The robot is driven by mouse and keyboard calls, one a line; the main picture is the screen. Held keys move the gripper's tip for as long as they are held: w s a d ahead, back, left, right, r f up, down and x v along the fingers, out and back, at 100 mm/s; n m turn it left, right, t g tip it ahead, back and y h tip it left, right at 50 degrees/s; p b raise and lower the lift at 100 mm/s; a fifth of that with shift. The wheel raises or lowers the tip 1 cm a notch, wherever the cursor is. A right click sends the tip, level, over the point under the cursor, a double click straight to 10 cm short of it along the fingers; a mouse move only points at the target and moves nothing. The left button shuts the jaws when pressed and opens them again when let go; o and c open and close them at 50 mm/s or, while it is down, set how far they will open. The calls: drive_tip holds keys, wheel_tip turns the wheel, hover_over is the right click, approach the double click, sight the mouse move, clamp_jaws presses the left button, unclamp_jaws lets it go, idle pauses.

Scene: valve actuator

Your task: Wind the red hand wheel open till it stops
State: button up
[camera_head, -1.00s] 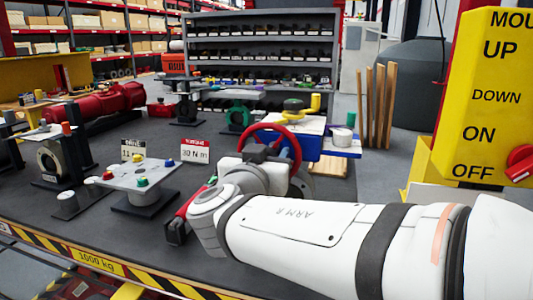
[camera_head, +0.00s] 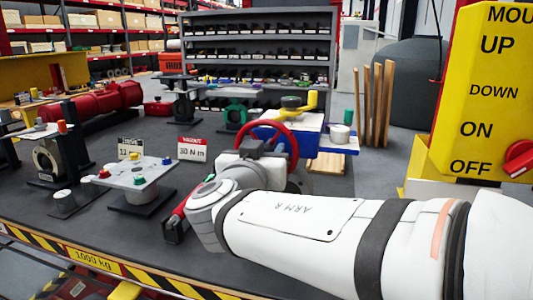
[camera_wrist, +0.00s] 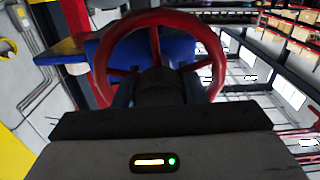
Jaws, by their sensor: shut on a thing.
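The red hand wheel (camera_head: 292,141) stands upright in the middle of the head view, in front of a blue box-like body (camera_head: 307,143). In the wrist view the wheel (camera_wrist: 152,17) fills the upper middle, with its spokes and most of its rim showing. My gripper (camera_head: 262,149) is at the near side of the wheel, shut on it. The dark jaws also show in the wrist view (camera_wrist: 158,92), over the lower part of the wheel. The exact place where they grip is hidden by the gripper body.
A metal plate with coloured knobs (camera_head: 137,172) stands on the dark bench left of my arm, with two small signs (camera_head: 192,149) behind it. A yellow control panel (camera_head: 490,100) rises at the right. Wooden posts (camera_head: 377,105) stand behind the bench.

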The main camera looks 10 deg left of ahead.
drive_tip(key=shift+f+n+b, duration=0.25)
drive_tip(key=shift+n+b, duration=0.65)
drive_tip(key=shift+b, duration=0.3)
drive_tip(key=n+b, duration=0.2)
drive_tip(key=shift+n+b, duration=0.3)
drive_tip(key=n+b, duration=0.1)
drive_tip(key=n, duration=0.1)
drive_tip(key=shift+r+n+b, duration=0.1)
drive_tip(key=shift+n+b, duration=0.25)
drive_tip(key=shift+n, duration=0.05)
drive_tip(key=n+b, duration=0.1)
drive_tip(key=n, duration=0.2)
drive_tip(key=shift+n, duration=0.3)
drive_tip(key=n, duration=0.6)
drive_tip(key=shift+r, duration=0.1)
drive_tip(key=n+p, duration=0.2)
drive_tip(key=n, duration=0.4)
drive_tip(key=o, duration=0.7)
drive_tip(key=shift+a, duration=0.1)
